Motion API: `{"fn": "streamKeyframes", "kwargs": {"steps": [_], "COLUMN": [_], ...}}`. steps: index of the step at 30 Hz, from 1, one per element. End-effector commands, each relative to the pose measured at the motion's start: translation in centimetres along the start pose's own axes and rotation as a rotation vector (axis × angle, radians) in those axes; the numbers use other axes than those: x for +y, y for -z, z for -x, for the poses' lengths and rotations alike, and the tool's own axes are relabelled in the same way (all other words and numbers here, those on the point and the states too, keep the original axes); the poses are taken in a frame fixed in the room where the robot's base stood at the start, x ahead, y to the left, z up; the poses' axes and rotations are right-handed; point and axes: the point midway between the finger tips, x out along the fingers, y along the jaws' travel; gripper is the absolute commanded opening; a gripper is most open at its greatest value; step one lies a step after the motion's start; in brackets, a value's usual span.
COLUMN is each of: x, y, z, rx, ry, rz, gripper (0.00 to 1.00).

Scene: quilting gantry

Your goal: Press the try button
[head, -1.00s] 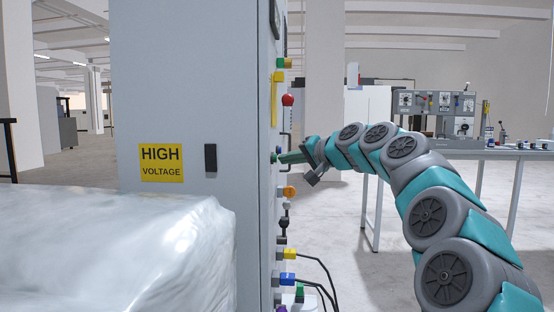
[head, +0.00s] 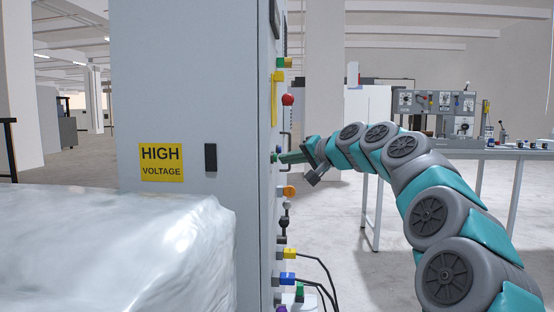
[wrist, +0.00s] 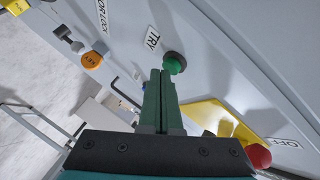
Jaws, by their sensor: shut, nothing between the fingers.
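The try button is a green knob (wrist: 174,63) on the cabinet's front panel, with a white label reading TRY (wrist: 152,39) beside it in the wrist view. My gripper (wrist: 163,75) is shut and empty, its green fingers pointing at the knob. The fingertips overlap the lower edge of the knob in the wrist view; I cannot tell whether they touch it. In the head view my gripper (head: 283,157) reaches from the right to the edge of the cabinet (head: 190,80), and a small part of the green knob (head: 273,157) shows at its tips.
A red knob (wrist: 258,156) and a yellow plate (wrist: 222,120) lie on one side of the button, an orange key switch (wrist: 92,60) on the other. Black cables hang lower on the panel. A wrapped bulky load (head: 110,250) stands at the front left; a bench (head: 470,150) stands right.

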Motion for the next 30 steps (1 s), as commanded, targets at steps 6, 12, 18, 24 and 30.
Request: {"fn": "streamKeyframes", "kwargs": {"steps": [6,12,18,24,30], "x": [0.5,0.6,0.7,1.4,2.4], "y": [0.5,0.6,0.7,1.4,2.4], "z": [0.7,0.8,0.9,1.9,3.2], "rx": [0.001,0.001,0.002,0.003,0.002], "ry": [0.000,0.000,0.000,0.000,0.000], "rz": [0.000,0.000,0.000,0.000,-0.002], "gripper": [0.00,0.00,0.00,0.00,0.00]}}
